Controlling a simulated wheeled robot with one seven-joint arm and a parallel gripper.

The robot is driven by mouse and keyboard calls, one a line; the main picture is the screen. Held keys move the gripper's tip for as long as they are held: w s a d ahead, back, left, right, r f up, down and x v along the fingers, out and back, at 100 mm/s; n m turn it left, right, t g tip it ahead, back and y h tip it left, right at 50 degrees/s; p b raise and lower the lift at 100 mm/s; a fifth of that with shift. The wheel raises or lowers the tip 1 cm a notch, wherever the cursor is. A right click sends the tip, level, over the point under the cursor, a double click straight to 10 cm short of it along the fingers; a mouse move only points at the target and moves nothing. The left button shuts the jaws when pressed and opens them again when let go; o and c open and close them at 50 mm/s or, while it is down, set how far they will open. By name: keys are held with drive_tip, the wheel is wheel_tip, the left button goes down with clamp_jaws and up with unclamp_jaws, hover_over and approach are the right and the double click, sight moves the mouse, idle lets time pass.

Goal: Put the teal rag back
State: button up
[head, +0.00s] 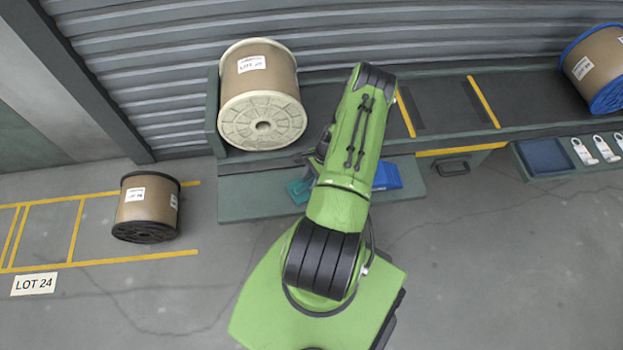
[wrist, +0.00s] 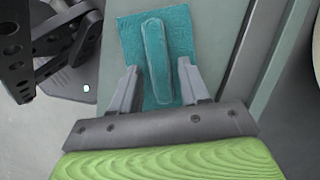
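The teal rag (head: 298,190) lies on a grey-green ledge (head: 255,200) below the large cream-flanged spool, just left of my arm in the head view. In the wrist view the rag (wrist: 180,28) is a flat square with a raised ridge along its middle. My gripper (wrist: 158,66) is open over the rag, with one finger on each side of the ridge and a gap visible beside it. I cannot tell how high the fingertips are above the cloth. In the head view my arm hides most of the gripper.
A blue object (head: 387,175) sits on the same ledge, partly behind my arm. A cream-flanged spool (head: 262,95) and a blue-flanged spool (head: 597,68) stand on the long bench. A black-flanged spool (head: 147,207) stands on the floor. A blue tray (head: 546,157) is at right.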

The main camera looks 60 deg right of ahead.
drive_tip(key=shift+r, duration=0.25)
drive_tip(key=p+v, duration=0.3)
drive_tip(key=v, duration=0.9)
drive_tip(key=w+a+r+n+h, duration=0.1)
drive_tip(key=w+a+r+n, duration=0.3)
drive_tip(key=r, duration=0.4)
drive_tip(key=w+a+r+n+g+h, duration=0.1)
drive_tip(key=w+a+r+n, duration=0.25)
drive_tip(key=r, duration=0.55)
drive_tip(key=w+a+r+n+h, duration=0.2)
drive_tip(key=w+a+r+n, duration=0.15)
drive_tip(key=r, duration=0.45)
drive_tip(key=s+a+r+n+t+h, duration=0.1)
drive_tip(key=s+a+r+n, duration=0.15)
drive_tip(key=a+r, duration=0.4)
drive_tip(key=s+a+r+n+t, duration=0.1)
drive_tip(key=s+a+r+n, duration=0.1)
drive_tip(key=a+r+n, duration=0.45)
drive_tip(key=s+a+n+t, duration=0.1)
drive_tip(key=s+a, duration=0.1)
drive_tip(key=s, duration=0.1)
drive_tip(key=s+a+n, duration=0.1)
drive_tip(key=s+a, duration=0.2)
drive_tip(key=s+a+n+t+y, duration=0.1)
drive_tip(key=s+a, duration=0.2)
drive_tip(key=shift+a+r+t, duration=0.15)
drive_tip(key=shift+r+t, duration=0.15)
drive_tip(key=shift+r, duration=0.05)
